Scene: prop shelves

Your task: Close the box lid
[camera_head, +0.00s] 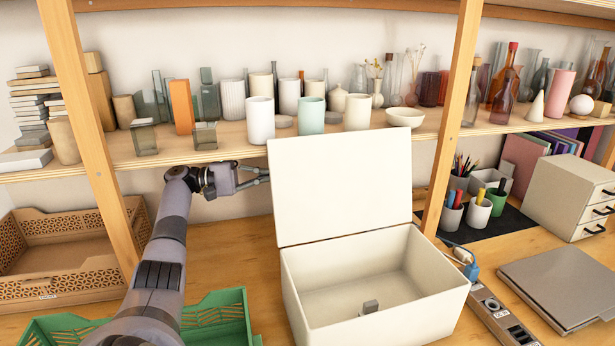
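The cream box (375,275) stands on the wooden desk in the middle of the head view. Its lid (342,185) is raised, standing nearly upright from the back edge and leaning slightly back. A small grey object (370,307) shows inside near the front wall. My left gripper (262,176) is just left of the lid's left edge, below the shelf board. Its fingertips reach the lid's edge in the picture; I cannot tell whether they touch it or pass behind it, nor how far the fingers are apart. My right gripper is not in view.
A shelf (225,145) with cups, vases and bottles runs close behind the lid. Wooden posts stand left and right. A green crate (215,318) lies left of the box, a power strip (500,315) and grey laptop-like slab (560,285) right.

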